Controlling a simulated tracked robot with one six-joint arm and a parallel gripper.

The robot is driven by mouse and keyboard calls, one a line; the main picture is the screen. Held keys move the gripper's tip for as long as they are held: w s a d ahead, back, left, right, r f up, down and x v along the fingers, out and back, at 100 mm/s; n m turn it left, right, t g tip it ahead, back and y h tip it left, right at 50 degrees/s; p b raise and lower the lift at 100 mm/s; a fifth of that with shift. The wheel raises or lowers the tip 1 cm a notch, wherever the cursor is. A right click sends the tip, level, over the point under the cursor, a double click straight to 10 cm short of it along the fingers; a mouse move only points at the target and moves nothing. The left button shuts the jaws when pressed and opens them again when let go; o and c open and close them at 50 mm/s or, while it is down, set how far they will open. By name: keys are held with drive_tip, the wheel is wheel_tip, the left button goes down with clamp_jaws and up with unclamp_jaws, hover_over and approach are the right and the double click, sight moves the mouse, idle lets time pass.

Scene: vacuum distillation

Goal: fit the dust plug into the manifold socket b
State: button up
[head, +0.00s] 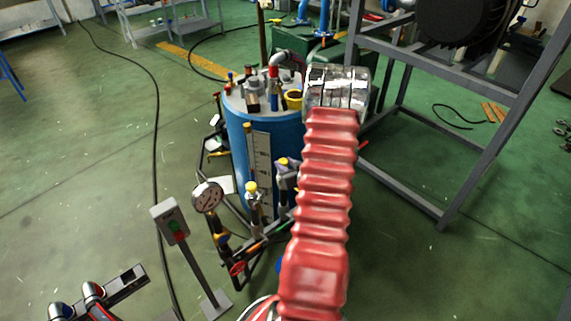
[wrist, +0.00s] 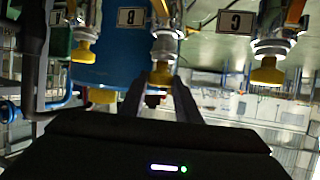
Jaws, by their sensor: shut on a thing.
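The manifold shows in the wrist view as a row of metal sockets with letter plates. Socket b (wrist: 165,46) is beside the plate marked B (wrist: 132,17). A yellow dust plug (wrist: 161,75) is directly below socket b in the picture, in line with it and close against it; I cannot tell whether it is seated. My gripper (wrist: 160,86) is shut on this plug, with a finger on each side. Yellow plugs also show at the socket beside plate C (wrist: 267,73) and at the left socket (wrist: 84,50). In the head view my red arm hides the gripper.
A blue drum (head: 240,150) with bottles on its lid stands beside my arm. A pressure gauge (head: 207,197) and a switch post (head: 171,222) are at front left. A grey steel frame (head: 420,197) stands to the right. The green floor is open at far left.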

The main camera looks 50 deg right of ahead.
drive_tip(key=shift+f, duration=1.1)
drive_tip(key=o, duration=1.2)
drive_tip(key=shift+o, duration=0.2)
drive_tip(key=v, duration=1.3)
drive_tip(key=shift+s+a+r, duration=0.15)
drive_tip(key=shift+s, duration=0.2)
